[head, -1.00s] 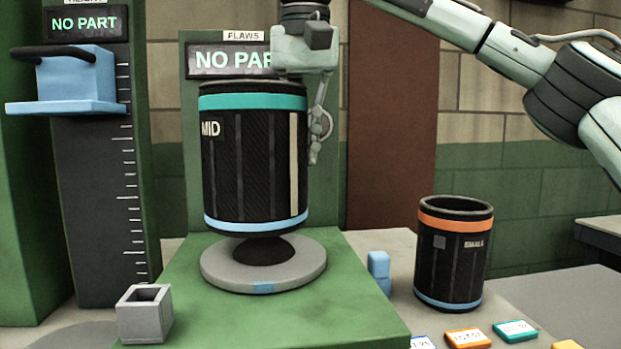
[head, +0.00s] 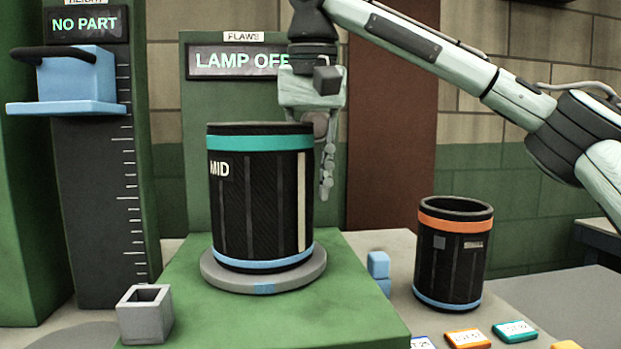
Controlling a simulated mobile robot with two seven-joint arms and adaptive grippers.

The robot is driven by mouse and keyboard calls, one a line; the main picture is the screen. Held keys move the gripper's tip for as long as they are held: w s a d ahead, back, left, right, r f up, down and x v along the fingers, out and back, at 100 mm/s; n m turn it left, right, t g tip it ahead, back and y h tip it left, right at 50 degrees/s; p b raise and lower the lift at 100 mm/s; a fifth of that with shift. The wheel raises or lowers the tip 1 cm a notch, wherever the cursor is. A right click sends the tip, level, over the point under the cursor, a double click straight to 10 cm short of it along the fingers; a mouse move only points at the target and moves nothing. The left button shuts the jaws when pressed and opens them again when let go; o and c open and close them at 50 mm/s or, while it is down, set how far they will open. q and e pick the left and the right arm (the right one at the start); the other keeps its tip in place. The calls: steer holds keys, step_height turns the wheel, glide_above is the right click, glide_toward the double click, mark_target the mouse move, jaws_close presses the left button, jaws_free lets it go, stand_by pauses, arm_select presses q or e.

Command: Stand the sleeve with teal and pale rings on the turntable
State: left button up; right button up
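The black sleeve marked MID (head: 232,200) has a teal ring near the top and a pale blue ring near the bottom. It stands upright on the grey round turntable (head: 262,285), with its base down on the disc. My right gripper (head: 326,165) is at the sleeve's upper right side, fingers pointing down. One finger shows just outside the wall. The other finger is hidden, so I cannot tell whether the gripper still grips the wall. My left gripper is out of view.
The flaws display (head: 238,61) behind reads LAMP OFF. A second black sleeve with orange and blue rings (head: 452,255) stands at right. Blue blocks (head: 379,268), a grey open box (head: 145,314) and several lot tags (head: 515,331) lie around. The height gauge (head: 75,75) is at left.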

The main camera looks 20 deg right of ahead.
steer(key=shift+r, duration=0.1)
steer(key=r, duration=0.4)
steer(key=s+r, duration=0.1)
steer(key=r, duration=0.6)
steer(key=shift+s+a+r, duration=0.2)
steer(key=shift+s+r, duration=0.1)
steer(key=shift+r, duration=0.1)
stand_by(0.3)
stand_by(0.4)
